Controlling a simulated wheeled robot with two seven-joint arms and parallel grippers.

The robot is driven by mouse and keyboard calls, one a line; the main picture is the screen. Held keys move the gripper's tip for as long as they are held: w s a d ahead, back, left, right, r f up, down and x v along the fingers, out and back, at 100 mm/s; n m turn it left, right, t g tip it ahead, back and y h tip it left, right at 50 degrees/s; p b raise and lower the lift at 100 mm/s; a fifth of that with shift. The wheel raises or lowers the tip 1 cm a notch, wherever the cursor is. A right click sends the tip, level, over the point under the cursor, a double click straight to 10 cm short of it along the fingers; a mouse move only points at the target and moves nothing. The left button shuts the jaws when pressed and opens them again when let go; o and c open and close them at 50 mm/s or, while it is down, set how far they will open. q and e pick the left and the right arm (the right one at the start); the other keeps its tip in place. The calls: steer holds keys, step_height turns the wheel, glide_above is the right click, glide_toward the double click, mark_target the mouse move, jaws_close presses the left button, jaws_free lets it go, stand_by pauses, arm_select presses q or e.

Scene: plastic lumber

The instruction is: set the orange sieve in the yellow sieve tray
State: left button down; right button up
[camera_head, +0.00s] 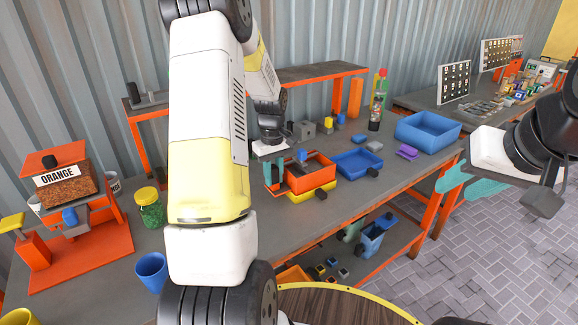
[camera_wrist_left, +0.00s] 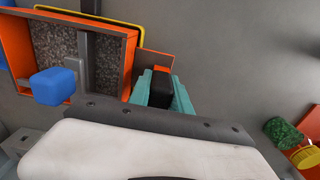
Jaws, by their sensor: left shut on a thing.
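The orange sieve (camera_head: 318,168) is a square orange frame, directly above the yellow sieve tray (camera_head: 322,192) in the head view. In the left wrist view, the sieve (camera_wrist_left: 128,68) has a grey speckled inside, and a yellow tray edge (camera_wrist_left: 98,18) shows beyond it. My left gripper (camera_head: 273,178) is shut on the sieve's black handle, seen between the teal fingers in the left wrist view (camera_wrist_left: 160,86). I cannot tell whether the sieve touches the tray. My right gripper (camera_head: 490,190) is open and empty, off the table's right side.
A blue tray (camera_head: 357,164) lies right of the sieve, and a larger blue bin (camera_head: 427,131) stands further right. A blue block (camera_wrist_left: 53,86) shows by the sieve. An orange stand (camera_head: 85,245), a green jar (camera_head: 150,208) and a blue cup (camera_head: 151,270) are at left.

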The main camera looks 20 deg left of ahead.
mark_target(273, 166)
arm_select(q)
steer(key=c, duration=1.1)
jaws_free()
step_height(273, 166, up, 7)
steer(key=shift+s+d+r, duration=0.1)
steer(key=shift+r, duration=0.6)
steer(key=s+d+r+m+t, duration=0.2)
steer(key=s+d+r+m, duration=0.1)
steer(key=s, duration=0.4)
steer(key=s+d+r+m+t+h, duration=0.1)
steer(key=s+d+r+m+t, duration=0.1)
steer(key=s+d+r+m, duration=0.2)
steer(key=s+d+r+m+t+h, duration=0.1)
steer(key=s+d+r, duration=0.4)
steer(key=s, duration=0.7)
steer(key=shift+s+d+r+m+t, duration=0.15)
steer(key=shift+r+m+t, duration=0.15)
steer(key=shift+r+m, duration=0.35)
steer(key=shift+s+d+r+m+t, duration=0.15)
steer(key=shift+r+m+t, duration=0.15)
steer(key=shift+r+m, duration=0.35)
